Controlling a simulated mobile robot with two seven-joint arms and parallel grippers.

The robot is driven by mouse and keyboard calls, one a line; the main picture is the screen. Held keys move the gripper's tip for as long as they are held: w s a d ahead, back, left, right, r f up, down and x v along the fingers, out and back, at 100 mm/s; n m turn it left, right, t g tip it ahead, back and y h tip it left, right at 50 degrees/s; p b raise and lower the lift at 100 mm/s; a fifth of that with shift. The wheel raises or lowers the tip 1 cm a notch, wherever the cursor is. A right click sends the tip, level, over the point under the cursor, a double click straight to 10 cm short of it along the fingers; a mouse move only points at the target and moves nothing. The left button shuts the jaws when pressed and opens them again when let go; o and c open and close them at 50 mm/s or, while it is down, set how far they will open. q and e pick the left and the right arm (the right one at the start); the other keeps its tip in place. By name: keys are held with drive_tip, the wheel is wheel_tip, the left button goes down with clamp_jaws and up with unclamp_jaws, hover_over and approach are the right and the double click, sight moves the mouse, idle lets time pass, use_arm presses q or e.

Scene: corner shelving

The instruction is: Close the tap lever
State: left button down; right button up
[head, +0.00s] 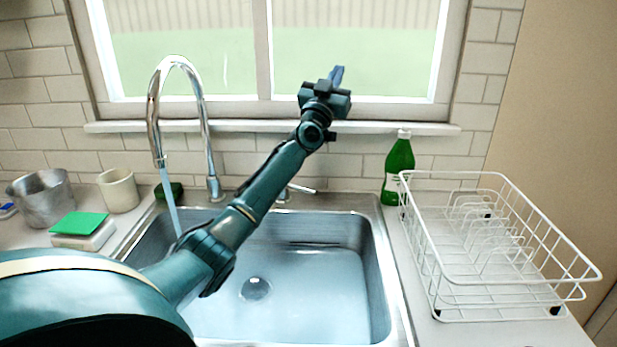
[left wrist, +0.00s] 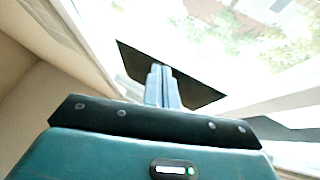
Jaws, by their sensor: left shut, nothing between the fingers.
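The tap (head: 208,130) is a tall chrome arch behind the sink, and a stream of water (head: 170,205) runs from its spout. The tap lever (head: 301,188) is a short chrome handle at the sink's back edge, right of the tap; my left forearm passes close in front of it. My left gripper (head: 337,74) is raised in front of the window, well above the lever and apart from it. Its fingers are together and empty, and they also show in the left wrist view (left wrist: 160,82). My right gripper is in neither view.
The steel sink (head: 384,290) holds water. A green bottle (head: 398,165) and a white wire dish rack (head: 430,255) stand to its right. A metal pot (head: 42,200), a cream cup (head: 118,190) and a green sponge (head: 79,225) are at left. The window sill (head: 400,127) juts out above the lever.

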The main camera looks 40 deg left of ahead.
use_arm(q)
drive_tip(key=d+f+m+g+h, duration=0.3)
drive_tip(key=m+h, duration=0.1)
drive_tip(key=h, duration=0.3)
drive_tip(key=n+g+y+p, duration=0.2)
drive_tip(key=n+g+p, duration=0.1)
drive_tip(key=g, duration=0.9)
hover_over(297, 188)
drive_tip(key=s+d, duration=0.2)
drive_tip(key=d, duration=0.1)
wheel_tip(297, 188, down, 14)
drive_tip(key=p+x, duration=0.1)
drive_tip(key=x, duration=0.9)
drive_tip(key=shift+d+f, duration=0.1)
drive_tip(key=s, duration=0.2)
drive_tip(key=s+p, duration=0.1)
drive_tip(key=shift+s+f, duration=0.15)
drive_tip(key=shift+f, duration=0.1)
drive_tip(key=shift+s+d+f, duration=0.1)
drive_tip(key=shift+s, duration=0.15)
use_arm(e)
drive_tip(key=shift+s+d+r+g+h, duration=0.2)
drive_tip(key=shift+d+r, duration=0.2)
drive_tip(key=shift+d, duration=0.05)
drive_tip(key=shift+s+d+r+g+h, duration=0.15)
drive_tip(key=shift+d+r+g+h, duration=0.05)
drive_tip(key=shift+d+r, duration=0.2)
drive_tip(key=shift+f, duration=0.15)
